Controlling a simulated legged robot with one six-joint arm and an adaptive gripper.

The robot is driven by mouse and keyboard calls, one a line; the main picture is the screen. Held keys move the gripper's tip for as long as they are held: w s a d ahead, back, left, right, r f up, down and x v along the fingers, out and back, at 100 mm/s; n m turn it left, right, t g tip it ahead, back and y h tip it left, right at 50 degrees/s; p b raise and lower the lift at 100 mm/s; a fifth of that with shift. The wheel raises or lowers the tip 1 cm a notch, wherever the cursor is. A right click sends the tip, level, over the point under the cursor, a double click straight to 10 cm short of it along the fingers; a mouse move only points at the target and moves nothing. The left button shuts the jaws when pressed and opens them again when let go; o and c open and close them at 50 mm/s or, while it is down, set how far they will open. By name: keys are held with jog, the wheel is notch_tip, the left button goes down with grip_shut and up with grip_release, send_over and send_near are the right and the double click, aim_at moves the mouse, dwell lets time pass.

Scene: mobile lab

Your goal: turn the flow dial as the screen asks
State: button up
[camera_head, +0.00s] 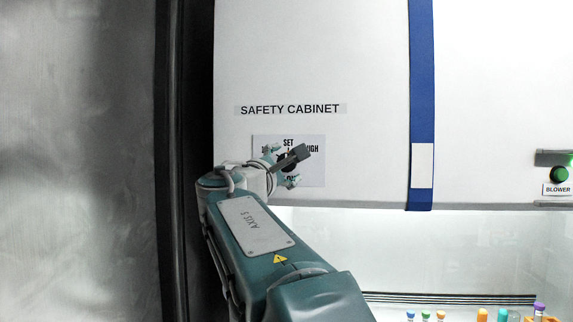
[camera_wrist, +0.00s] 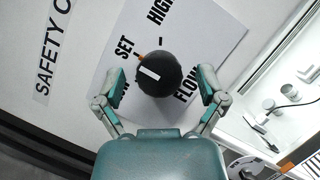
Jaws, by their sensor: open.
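The flow dial is a round black knob (camera_wrist: 158,76) with a white pointer bar, on a white plate (camera_wrist: 201,27) printed SET, HIGH and FLOW. In the wrist view the bar points left and slightly up, a little below an orange mark (camera_wrist: 139,56) beside SET. The low-end label is partly hidden by a finger. My gripper (camera_wrist: 160,82) is open, its two fingers on either side of the knob with visible gaps. In the head view my gripper (camera_head: 291,166) is in front of the plate (camera_head: 315,171) and covers most of the dial. No separate screen shows.
The white safety cabinet front (camera_head: 330,50) carries the plate. A blue strip (camera_head: 421,80) and a green BLOWER knob (camera_head: 559,174) are to the right. Below is the lit cabinet opening with several coloured-cap tubes (camera_head: 482,315). A dark post (camera_head: 182,100) stands close on the left.

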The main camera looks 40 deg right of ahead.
jog(key=v, duration=1.1)
jog(key=shift+f, duration=0.15)
jog(key=shift+a, duration=0.15)
